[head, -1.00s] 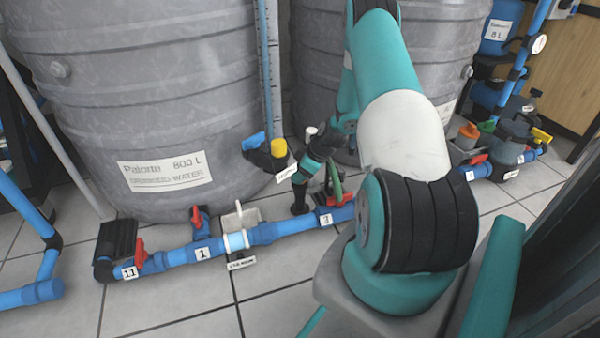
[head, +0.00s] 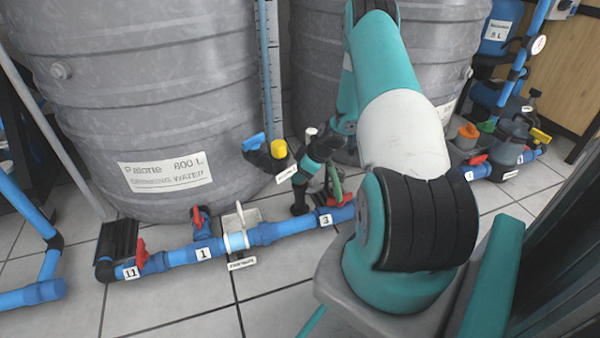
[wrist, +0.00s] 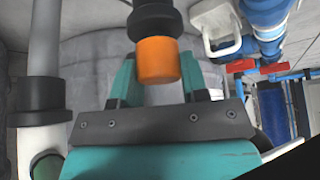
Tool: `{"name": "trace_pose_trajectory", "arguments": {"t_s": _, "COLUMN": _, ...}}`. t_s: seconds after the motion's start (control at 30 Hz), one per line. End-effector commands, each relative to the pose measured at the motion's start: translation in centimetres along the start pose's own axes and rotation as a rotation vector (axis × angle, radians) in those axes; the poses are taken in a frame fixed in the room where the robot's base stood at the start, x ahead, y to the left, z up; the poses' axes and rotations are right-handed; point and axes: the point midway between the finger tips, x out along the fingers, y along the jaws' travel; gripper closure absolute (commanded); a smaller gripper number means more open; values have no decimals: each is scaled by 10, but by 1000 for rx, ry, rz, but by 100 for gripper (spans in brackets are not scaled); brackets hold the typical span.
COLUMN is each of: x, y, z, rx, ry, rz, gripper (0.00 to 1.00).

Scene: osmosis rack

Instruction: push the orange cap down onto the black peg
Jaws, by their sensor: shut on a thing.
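The orange cap (wrist: 158,62) sits ahead of my gripper in the wrist view, between the two teal fingertips. Its far end meets the black peg (wrist: 151,18), and the two look in line and touching; how far the cap covers the peg I cannot tell. My gripper (head: 300,180) is shut on the cap. In the head view it points down at the black upright piece (head: 299,203) beside the blue pipe; the cap is hidden there.
A blue pipe (head: 208,252) with red handles and a white valve (head: 240,217) runs low along the floor, left of my gripper. A large grey tank (head: 140,90) stands behind. A yellow-topped fitting (head: 279,149) is close by. Tiled floor in front is clear.

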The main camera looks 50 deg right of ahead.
Motion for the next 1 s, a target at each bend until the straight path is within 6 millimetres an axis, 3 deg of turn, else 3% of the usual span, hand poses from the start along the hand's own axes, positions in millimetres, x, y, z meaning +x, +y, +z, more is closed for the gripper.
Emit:
{"name": "trace_pose_trajectory", "arguments": {"t_s": 0.67, "x": 7, "y": 0, "z": 4, "rx": 0, "ry": 0, "rz": 0, "gripper": 80}}
{"name": "trace_pose_trajectory", "arguments": {"t_s": 0.7, "x": 7, "y": 0, "z": 4, "rx": 0, "ry": 0, "rz": 0, "gripper": 54}}
{"name": "trace_pose_trajectory", "arguments": {"t_s": 0.8, "x": 6, "y": 0, "z": 4, "rx": 0, "ry": 0, "rz": 0, "gripper": 31}}
{"name": "trace_pose_trajectory", "arguments": {"t_s": 1.0, "x": 6, "y": 0, "z": 4, "rx": 0, "ry": 0, "rz": 0, "gripper": 29}}
